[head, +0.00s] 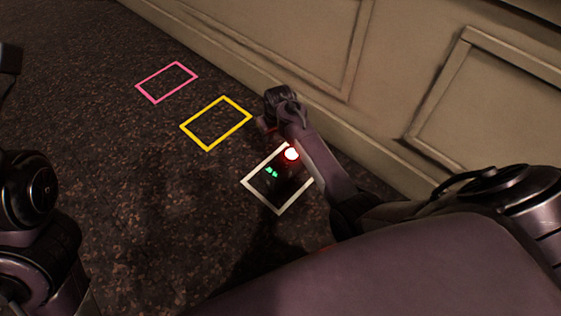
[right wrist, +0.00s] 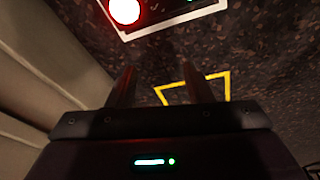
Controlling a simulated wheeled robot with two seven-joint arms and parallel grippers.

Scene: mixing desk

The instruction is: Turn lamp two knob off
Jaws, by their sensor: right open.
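A red lit lamp (head: 291,154) glows in the white outlined area on the floor, partly beside my right arm. Small green lights (head: 271,172) glow to its left. The knob cannot be made out in the dark around the lights. The red lamp also shows at the top of the right wrist view (right wrist: 125,10). My right gripper (right wrist: 157,85) is open and empty, its two fingers apart, with the lamp beyond them. In the head view, the end of my right arm is just above the white outline, and its fingers are hard to make out. My left gripper is not in view.
A white outline (head: 258,197) surrounds the lights. A yellow outline (head: 185,129) and a pink outline (head: 141,92) lie farther left on the bare dark floor. A panelled wall (head: 400,80) runs close behind my right arm.

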